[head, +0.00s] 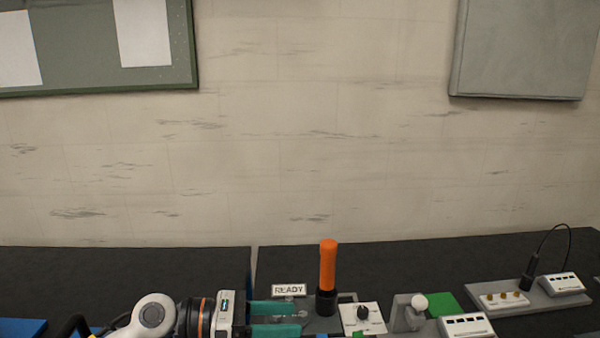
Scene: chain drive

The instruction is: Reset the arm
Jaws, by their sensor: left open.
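My left arm comes in along the bottom edge from the left. My left gripper (299,318) has two teal fingers pointing right, parted with a gap between them. I see nothing held in the gap. The fingers are just left of an upright orange handle (328,265) with a black base (327,303). A white READY sign (289,290) stands just behind the fingers. I cannot tell whether the fingers touch anything. My right gripper is not in view.
Right of the handle are a white panel with a black knob (363,312), a grey bracket (404,314) with a white ball (418,302), a green pad (444,304) and a white box (466,325). A cabled black device (528,281) stands farther right. The back table (120,275) is clear.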

